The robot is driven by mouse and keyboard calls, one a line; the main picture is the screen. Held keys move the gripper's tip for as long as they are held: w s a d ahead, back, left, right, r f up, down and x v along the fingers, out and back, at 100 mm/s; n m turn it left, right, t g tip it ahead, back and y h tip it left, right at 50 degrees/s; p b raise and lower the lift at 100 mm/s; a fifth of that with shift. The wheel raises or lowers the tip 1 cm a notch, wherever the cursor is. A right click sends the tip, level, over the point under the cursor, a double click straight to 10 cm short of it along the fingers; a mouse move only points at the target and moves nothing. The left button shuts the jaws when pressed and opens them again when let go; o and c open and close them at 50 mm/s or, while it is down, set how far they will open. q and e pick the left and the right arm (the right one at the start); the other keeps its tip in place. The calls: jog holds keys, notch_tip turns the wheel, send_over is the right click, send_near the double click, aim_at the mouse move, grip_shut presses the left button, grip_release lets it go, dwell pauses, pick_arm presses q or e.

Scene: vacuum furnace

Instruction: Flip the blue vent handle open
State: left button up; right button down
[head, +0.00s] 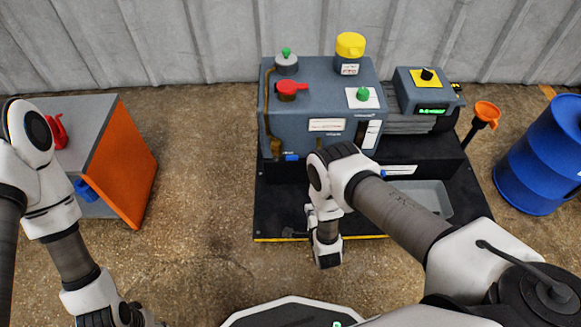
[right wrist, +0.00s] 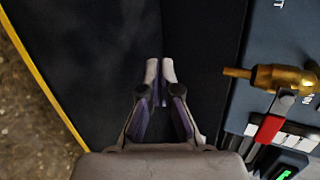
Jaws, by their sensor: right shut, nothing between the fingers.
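A small blue handle (head: 291,157) sits low on the left front of the grey furnace unit (head: 290,128). A smaller blue part (head: 383,173) shows further right, beside my right arm. Labels are too small to read, so I cannot tell for sure which is the vent. My right gripper (head: 288,233) is shut and empty, pointing left over the black base's front edge, apart from both blue parts. Its closed fingers show in the right wrist view (right wrist: 160,72); no blue handle shows there. My left gripper (head: 110,314) is at the bottom left, partly cut off.
The black base (head: 275,205) has a yellow front edge. A brass fitting (right wrist: 265,77) and red lever (right wrist: 269,128) stick out right of my right fingers. A grey tray (head: 435,197) lies right. An orange-sided cabinet (head: 130,165) and blue barrel (head: 540,155) flank the unit.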

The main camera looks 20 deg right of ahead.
aim_at(286, 158)
jog(key=a+m+t, duration=0.1)
jog(key=m, duration=0.1)
jog(key=w+a+r+m+t, duration=0.1)
jog(key=m, duration=0.2)
jog(key=w+a+m+t+h+p, duration=0.1)
jog(key=m, duration=0.1)
jog(key=shift+a+r+m+t, duration=0.15)
jog(key=shift+r+m+t, duration=0.15)
jog(key=shift+t, duration=0.1)
jog(key=a+r+m+t+h, duration=0.1)
jog(key=m, duration=0.2)
jog(key=s+r+m+t+h, duration=0.1)
jog(key=m, duration=0.3)
jog(key=s+a+r+m+t+h, duration=0.1)
jog(key=r+m, duration=0.1)
jog(key=m, duration=0.1)
jog(key=shift+a+m+t+p, duration=0.35)
jog(key=shift+m+t, duration=0.05)
jog(key=w+d+r+b, duration=0.1)
jog(key=w+d+r, duration=0.1)
jog(key=w+r, duration=0.4)
jog(key=x, duration=0.3)
jog(key=shift+w, duration=0.25)
jog(key=shift+f, duration=0.15)
